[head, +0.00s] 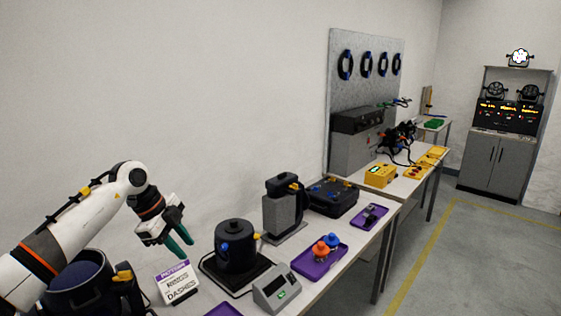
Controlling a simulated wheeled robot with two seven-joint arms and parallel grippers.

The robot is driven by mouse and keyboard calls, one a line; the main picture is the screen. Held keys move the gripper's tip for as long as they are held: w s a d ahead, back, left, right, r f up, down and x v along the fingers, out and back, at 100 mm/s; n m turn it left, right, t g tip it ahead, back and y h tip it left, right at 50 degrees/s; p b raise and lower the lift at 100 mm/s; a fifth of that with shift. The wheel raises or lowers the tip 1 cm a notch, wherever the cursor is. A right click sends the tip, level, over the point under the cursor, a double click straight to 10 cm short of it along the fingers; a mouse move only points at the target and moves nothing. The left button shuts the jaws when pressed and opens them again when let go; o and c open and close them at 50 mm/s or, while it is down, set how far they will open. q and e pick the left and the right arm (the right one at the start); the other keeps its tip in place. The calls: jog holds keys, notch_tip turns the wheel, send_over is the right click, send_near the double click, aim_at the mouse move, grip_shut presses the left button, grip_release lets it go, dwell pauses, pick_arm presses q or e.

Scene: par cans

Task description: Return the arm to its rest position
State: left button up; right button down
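My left arm (75,220) comes in from the left and is raised in front of the bare wall. Its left gripper (189,247) has dark green fingers that point down and to the right. The fingers stand apart with nothing seen between them, so it is open and empty. It hangs above and behind the small sign (177,283), to the left of the black round pot-like device (236,247). My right arm and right gripper are not in view.
The near table (345,262) holds a purple tray (337,262) with orange and blue knobbed items, a grey scale-like box (277,289), and a black case (333,196). A dark par can (80,275) stands at lower left. The floor (480,260) at right is clear.

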pick_arm(q)
jog(key=s+d+f+m+h, duration=0.25)
jog(key=d+h, duration=0.35)
jog(key=d, duration=0.8)
jog(key=s+d+r+t+h, duration=0.3)
jog(key=d+r+t+h, duration=0.1)
jog(key=d+t+h, duration=0.3)
jog(key=s+a+f+n+t+y, duration=0.4)
jog(key=a+f+n+y, duration=0.3)
jog(key=n, duration=0.3)
jog(key=s+a+f+n+t+y, duration=0.3)
jog(key=a+f+n+y, duration=0.35)
jog(key=n+y, duration=0.4)
jog(key=s+a+f+g, duration=0.2)
jog(key=s+f+g, duration=0.4)
jog(key=s, duration=0.7)
jog(key=s+a+f+g, duration=0.2)
jog(key=s+f+g, duration=0.45)
jog(key=s, duration=0.55)
notch_tip(320, 180, down, 27)
jog(key=s+g+b, duration=0.1)
jog(key=s, duration=0.1)
jog(key=s+a+f+g+b, duration=0.1)
jog(key=s+a+f, duration=0.1)
jog(key=s+f, duration=1.4)
notch_tip(320, 180, down, 2)
jog(key=shift+s+a+f+b, duration=0.1)
jog(key=shift+s+a+b, duration=0.05)
jog(key=shift+a+b, duration=0.2)
